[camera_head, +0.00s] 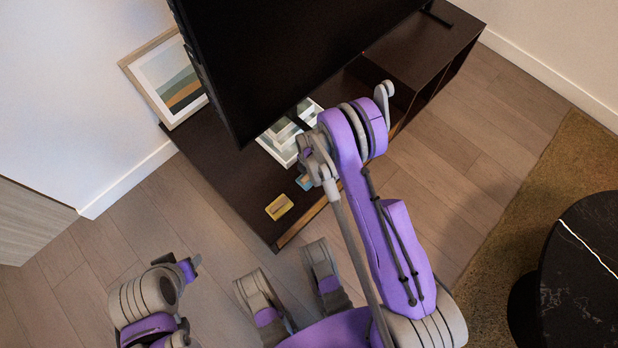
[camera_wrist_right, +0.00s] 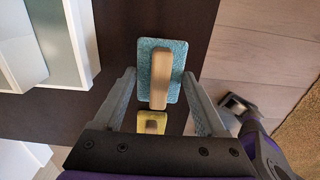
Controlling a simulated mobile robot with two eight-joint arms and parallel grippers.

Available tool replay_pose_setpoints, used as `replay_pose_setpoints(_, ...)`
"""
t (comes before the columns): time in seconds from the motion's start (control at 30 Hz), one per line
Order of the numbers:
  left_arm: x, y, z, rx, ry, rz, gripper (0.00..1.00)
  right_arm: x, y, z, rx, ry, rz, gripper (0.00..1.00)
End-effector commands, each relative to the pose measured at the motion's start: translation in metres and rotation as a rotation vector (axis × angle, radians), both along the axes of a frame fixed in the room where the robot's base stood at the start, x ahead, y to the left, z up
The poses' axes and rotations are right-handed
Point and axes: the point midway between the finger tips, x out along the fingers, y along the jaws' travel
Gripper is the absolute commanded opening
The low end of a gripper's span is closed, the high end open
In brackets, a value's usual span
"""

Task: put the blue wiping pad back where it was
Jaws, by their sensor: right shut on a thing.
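The blue wiping pad (camera_wrist_right: 147,58) with its pale wooden handle (camera_wrist_right: 160,78) lies between the fingertips of my right gripper (camera_wrist_right: 159,76) in the right wrist view. The gripper is shut on the pad, one finger at each side. In the head view a small part of the pad (camera_head: 305,182) shows beside my right gripper (camera_head: 322,172), over the dark TV cabinet (camera_head: 232,163). I cannot tell whether the pad touches the cabinet top. My left gripper (camera_head: 190,267) is at the lower left, away from the cabinet; its jaws are unclear.
White-framed items (camera_head: 285,135) stand behind the pad. A large TV screen (camera_head: 285,50) overhangs the cabinet. A framed picture (camera_head: 170,78) leans at the wall. A black round table (camera_head: 585,270) is at right.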

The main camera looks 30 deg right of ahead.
Motion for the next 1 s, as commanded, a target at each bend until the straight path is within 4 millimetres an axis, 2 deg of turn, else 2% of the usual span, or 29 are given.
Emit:
replay_pose_setpoints(0.3,0.002,0.000,-0.007,0.000,-0.002,0.000,0.50,0.000,0.000,-0.037,0.000,0.000,0.000,0.29)
replay_pose_setpoints(0.63,0.001,0.000,-0.007,0.000,-0.001,0.000,0.50,0.000,0.000,-0.039,0.001,0.000,0.000,0.29)
replay_pose_setpoints(0.67,0.001,0.000,-0.007,0.000,-0.001,0.000,0.50,0.000,0.000,-0.039,0.001,0.000,0.000,0.79)
replay_pose_setpoints(0.7,0.001,0.000,-0.007,0.000,-0.001,0.000,0.50,0.000,0.000,-0.039,0.001,0.000,0.000,0.86)
replay_pose_setpoints(0.8,0.002,0.000,-0.007,0.000,-0.001,0.000,0.50,0.000,0.000,-0.039,0.001,0.000,0.000,1.00)
replay_pose_setpoints(1.0,0.002,0.000,-0.007,0.000,-0.001,0.000,0.50,0.000,0.000,-0.038,0.001,0.000,0.000,1.00)
